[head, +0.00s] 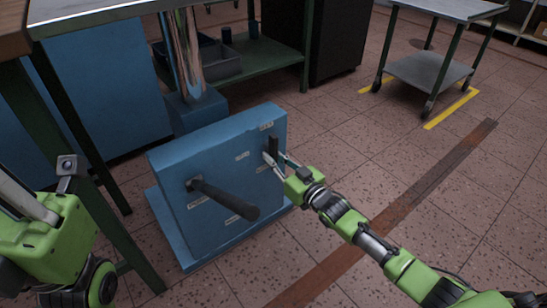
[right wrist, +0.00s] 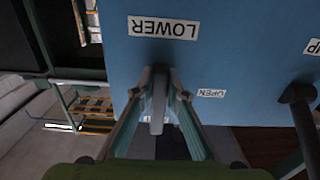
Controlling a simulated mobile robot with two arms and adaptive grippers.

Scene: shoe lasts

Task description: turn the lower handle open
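The lower handle is a small lever beside the label LOWER, between the fingers of my right gripper in the right wrist view (right wrist: 157,115). In the head view, a dark upright lever (head: 272,147) shows at the right side of the blue panel (head: 225,150). My right gripper (head: 277,158) reaches it from the right. Its fingers are partly spread, one on each side of the lever, with a narrow gap visible; firm contact is not clear. An OPEN label (right wrist: 211,93) is beside the fingers.
A wheeled cart (head: 435,70) is at the back right. The floor at right is mostly clear.

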